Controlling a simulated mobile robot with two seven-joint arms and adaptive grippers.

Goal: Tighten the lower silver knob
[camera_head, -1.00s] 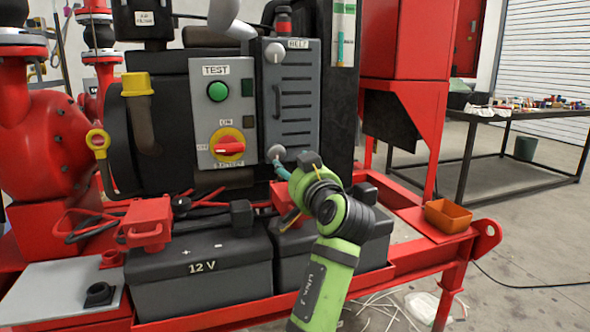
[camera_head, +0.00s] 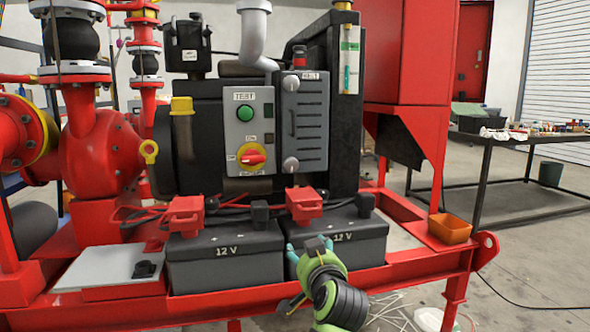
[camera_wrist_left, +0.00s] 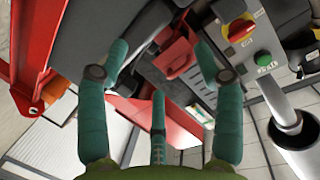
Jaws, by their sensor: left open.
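The lower silver knob (camera_head: 290,165) is at the bottom of the grey ribbed cover (camera_head: 303,120). A like upper silver knob (camera_head: 290,83) is at its top. My left gripper (camera_head: 311,245) is below and slightly right of the lower knob in the head view, in front of the right 12 V battery, with nothing held. In the left wrist view its teal fingers (camera_wrist_left: 160,65) are spread apart and empty. I cannot make out the lower knob in that view. My right gripper is not in view.
Left of the cover is a panel with a green button (camera_head: 245,113) and red rotary switch (camera_head: 252,158). Red battery clamps (camera_head: 304,205) stand close above the gripper.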

